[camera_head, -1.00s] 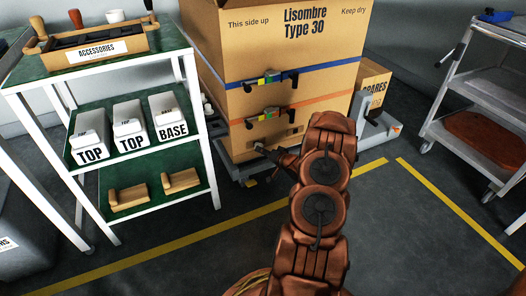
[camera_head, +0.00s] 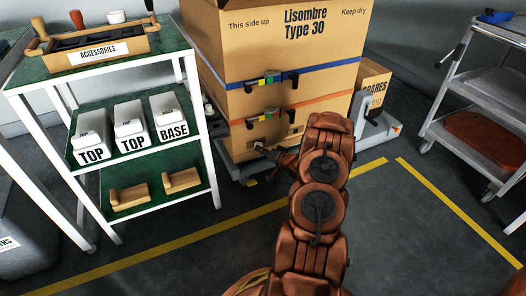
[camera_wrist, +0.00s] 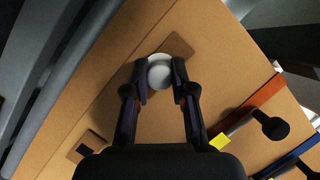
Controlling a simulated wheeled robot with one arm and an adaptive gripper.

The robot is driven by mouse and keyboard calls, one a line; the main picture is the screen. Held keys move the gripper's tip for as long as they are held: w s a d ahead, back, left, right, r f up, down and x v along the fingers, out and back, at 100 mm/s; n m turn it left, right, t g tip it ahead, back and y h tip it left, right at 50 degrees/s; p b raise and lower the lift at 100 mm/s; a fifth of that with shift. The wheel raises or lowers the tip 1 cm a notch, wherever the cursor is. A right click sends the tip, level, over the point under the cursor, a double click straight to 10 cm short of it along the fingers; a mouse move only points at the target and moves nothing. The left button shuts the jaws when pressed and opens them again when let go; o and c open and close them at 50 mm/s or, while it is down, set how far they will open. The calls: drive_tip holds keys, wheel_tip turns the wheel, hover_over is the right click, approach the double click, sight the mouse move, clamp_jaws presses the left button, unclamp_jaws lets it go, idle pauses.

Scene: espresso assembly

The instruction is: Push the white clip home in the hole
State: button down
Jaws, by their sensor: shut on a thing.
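The white clip (camera_wrist: 159,75) is a round white piece between my fingertips in the wrist view. My gripper (camera_wrist: 160,69) is shut on it, one dark finger on each side. The clip is up against the lower face of the cardboard box, over a darker brown patch (camera_wrist: 180,45). The hole behind it is hidden, so I cannot tell how deep the clip sits. In the head view my gripper (camera_head: 260,148) is low at the box's (camera_head: 285,70) front, and the clip is too small to make out clearly.
Another brown patch with a dark square opening (camera_wrist: 91,143) is on the box face. Blue (camera_head: 290,73) and orange (camera_head: 290,105) straps with buckles cross the box above. A green-topped shelf (camera_head: 130,135) stands close on the left. The floor at right is clear before a grey cart (camera_head: 480,125).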

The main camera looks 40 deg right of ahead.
drive_tip(key=shift+w+d+p, duration=0.2)
drive_tip(key=shift+w+p, duration=0.2)
drive_tip(key=shift+w, duration=0.1)
drive_tip(key=shift+w+d+p, duration=0.15)
drive_tip(key=shift+w+p, duration=0.25)
drive_tip(key=shift+w, duration=0.05)
idle(1.2)
drive_tip(key=c, duration=0.9)
unclamp_jaws()
drive_tip(key=shift+s, duration=0.1)
drive_tip(key=p+v, duration=0.2)
drive_tip(key=v, duration=0.4)
drive_tip(key=shift+r+p, duration=0.1)
drive_tip(key=shift+p, duration=0.2)
drive_tip(key=v, duration=1.1)
drive_tip(key=shift+s+r, duration=0.15)
drive_tip(key=shift+s, duration=0.25)
